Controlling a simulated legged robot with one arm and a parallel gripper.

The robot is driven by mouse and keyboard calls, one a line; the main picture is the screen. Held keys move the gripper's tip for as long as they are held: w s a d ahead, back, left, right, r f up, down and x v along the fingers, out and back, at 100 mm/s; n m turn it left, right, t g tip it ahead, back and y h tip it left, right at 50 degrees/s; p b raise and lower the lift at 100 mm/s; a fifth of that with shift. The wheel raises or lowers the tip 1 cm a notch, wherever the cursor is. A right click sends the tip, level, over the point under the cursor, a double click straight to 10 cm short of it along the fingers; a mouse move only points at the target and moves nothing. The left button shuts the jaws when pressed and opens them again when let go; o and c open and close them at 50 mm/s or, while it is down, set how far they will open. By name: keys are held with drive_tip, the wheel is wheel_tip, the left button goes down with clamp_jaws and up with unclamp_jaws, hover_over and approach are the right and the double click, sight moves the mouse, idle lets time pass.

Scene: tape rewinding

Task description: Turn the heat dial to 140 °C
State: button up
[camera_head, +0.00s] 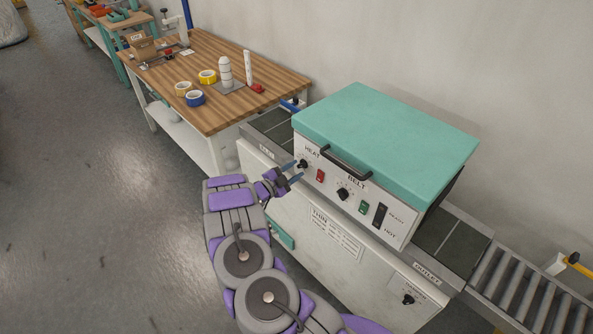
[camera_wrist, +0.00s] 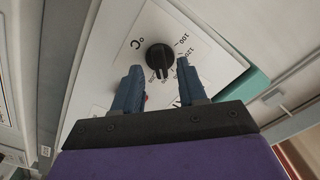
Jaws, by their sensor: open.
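The heat dial (camera_head: 303,163) is a small black knob under the word HEAT, at the left of the front panel of a teal-lidded machine (camera_head: 390,130). In the wrist view the dial (camera_wrist: 159,57) sits on a white panel with printed numbers, of which 100 and 120 can be read; the scale appears rotated. My gripper (camera_head: 293,171) is open in front of the dial. In the wrist view its two blue fingers (camera_wrist: 156,85) stand to either side of the dial's lower part, with gaps showing. I cannot tell whether they touch it. The exact setting is unclear.
A red switch (camera_head: 320,175) lies just right of the heat dial, with the belt dial (camera_head: 343,194) and a green switch (camera_head: 364,208) beyond. A black lid handle (camera_head: 346,162) juts out above. A wooden workbench (camera_head: 215,50) with tape rolls stands at the left.

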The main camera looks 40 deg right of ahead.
drive_tip(key=shift+d, duration=0.8)
clamp_jaws()
